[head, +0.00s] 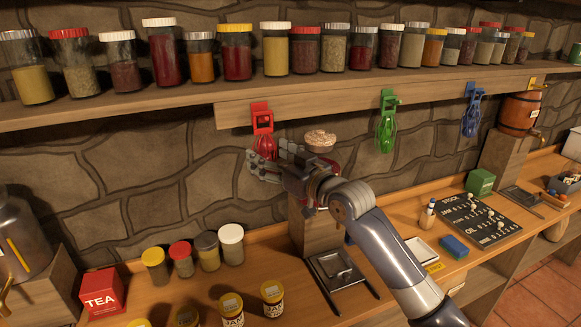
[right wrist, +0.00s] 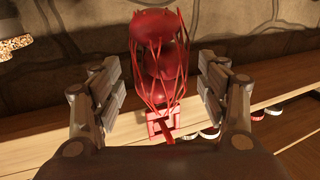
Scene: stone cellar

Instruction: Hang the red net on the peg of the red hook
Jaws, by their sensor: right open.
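The red hook (head: 262,118) is fixed to the wooden rail under the jar shelf, and it also shows in the right wrist view (right wrist: 158,122). The red net (head: 266,145), with round red things inside, hangs just below it. In the right wrist view, which is upside down, the red net's (right wrist: 160,65) strands gather at the red hook and appear to loop over its peg. My right gripper (head: 268,168) is open, with its fingers on either side of the net and gaps between them and it. My left gripper is out of view.
A green net (head: 386,132) and a blue net (head: 472,115) hang on their own hooks to the right. Jars line the shelf above, and more stand on the counter below.

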